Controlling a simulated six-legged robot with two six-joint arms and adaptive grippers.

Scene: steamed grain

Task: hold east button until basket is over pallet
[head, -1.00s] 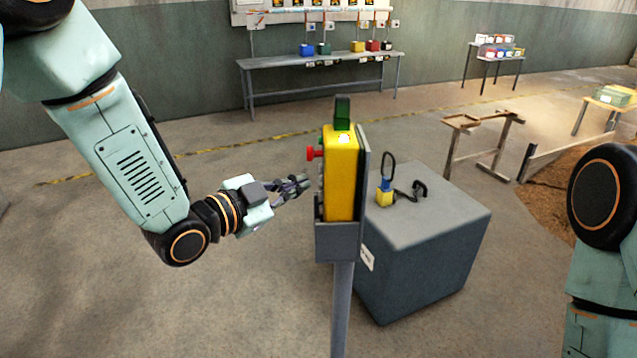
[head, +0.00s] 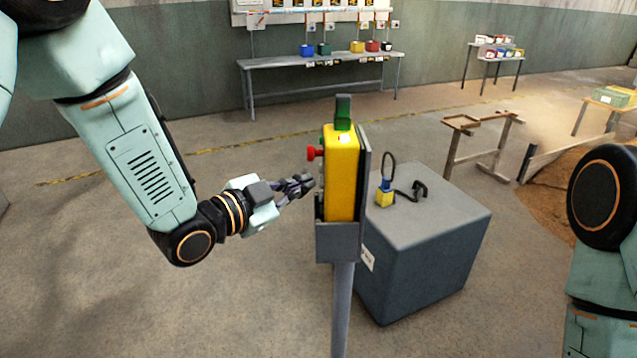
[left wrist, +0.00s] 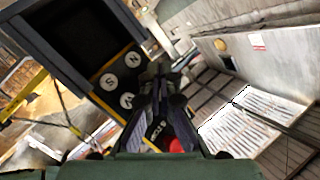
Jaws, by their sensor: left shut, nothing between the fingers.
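A yellow control box (head: 341,175) stands upright in a grey holder on a post, with a red knob (head: 313,153) on its left-facing side. My left gripper (head: 309,183) is shut and empty, its fingertips close to that side below the knob. I cannot tell whether they touch it. The left wrist view shows white round buttons marked N (left wrist: 135,59), S (left wrist: 109,81) and W (left wrist: 127,100) beside my fingers (left wrist: 160,75). No button marked east is visible; my fingers cover part of the panel. The basket and pallet are not identifiable. My right gripper is out of view.
A grey block (head: 425,245) stands right of the post, with a small yellow-and-blue device (head: 385,195) and black cable on top. A long bench (head: 330,61) with coloured boxes is at the back wall. A wooden trestle (head: 480,135) stands behind the block. Floor at left is clear.

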